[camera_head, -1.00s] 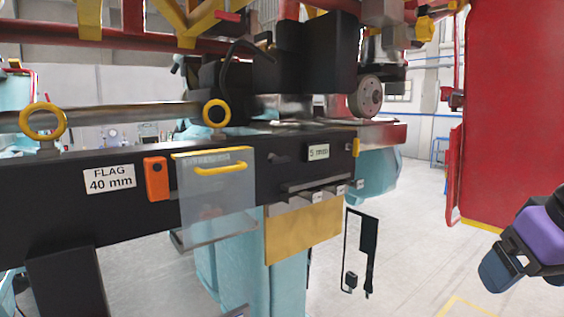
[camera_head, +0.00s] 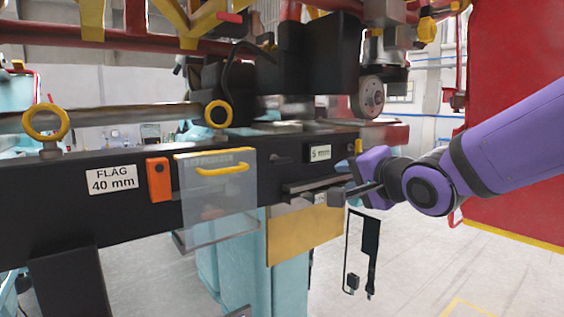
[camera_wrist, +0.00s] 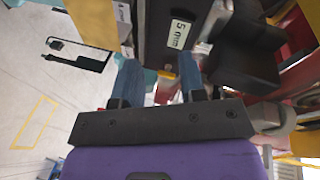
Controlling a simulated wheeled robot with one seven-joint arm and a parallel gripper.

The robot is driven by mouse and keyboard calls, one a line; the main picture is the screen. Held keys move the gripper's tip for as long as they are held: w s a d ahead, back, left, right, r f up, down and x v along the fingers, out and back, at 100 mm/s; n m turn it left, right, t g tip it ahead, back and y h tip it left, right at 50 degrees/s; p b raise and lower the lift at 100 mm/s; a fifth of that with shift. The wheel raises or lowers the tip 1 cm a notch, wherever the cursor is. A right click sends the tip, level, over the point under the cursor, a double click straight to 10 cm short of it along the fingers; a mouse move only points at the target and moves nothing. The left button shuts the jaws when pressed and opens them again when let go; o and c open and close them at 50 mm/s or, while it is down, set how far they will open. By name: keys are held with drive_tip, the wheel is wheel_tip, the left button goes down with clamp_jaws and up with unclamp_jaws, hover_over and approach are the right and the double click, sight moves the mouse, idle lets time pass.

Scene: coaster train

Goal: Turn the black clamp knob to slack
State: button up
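A small black knob-like part (camera_head: 280,159) sits on the front face of the black beam (camera_head: 225,140), left of the "5 mm" label (camera_head: 318,153). I cannot tell for certain that it is the clamp knob, or how it is turned. My gripper (camera_head: 338,194) is in front of the beam's right end, below and right of that label. In the wrist view my gripper (camera_wrist: 160,80) has its two blue-grey fingers apart with nothing held between them. The beam and label (camera_wrist: 180,34) lie beyond the fingertips there. No knob is clearly made out in the wrist view.
A clear panel with a yellow handle (camera_head: 222,169) and an orange box (camera_head: 158,180) are on the beam left of my gripper. A yellowish plate (camera_head: 290,238) hangs below. A red panel (camera_head: 515,70) stands at right. A dark block (camera_wrist: 246,48) is close right in the wrist view.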

sight(284, 162)
drive_tip(key=w+a+y, duration=0.1)
drive_tip(key=w+a, duration=0.2)
drive_tip(key=a, duration=0.1)
drive_tip(key=w+a+m+y, duration=0.1)
drive_tip(key=w+a, duration=0.2)
drive_tip(key=a, duration=0.1)
drive_tip(key=w+a+r+y, duration=0.1)
drive_tip(key=w+a+y, duration=0.1)
drive_tip(key=w+a, duration=0.2)
drive_tip(key=shift+a+m, duration=0.3)
drive_tip(key=shift+a, duration=0.15)
drive_tip(key=shift+s, duration=0.1)
drive_tip(key=shift+c, duration=0.4)
clamp_jaws()
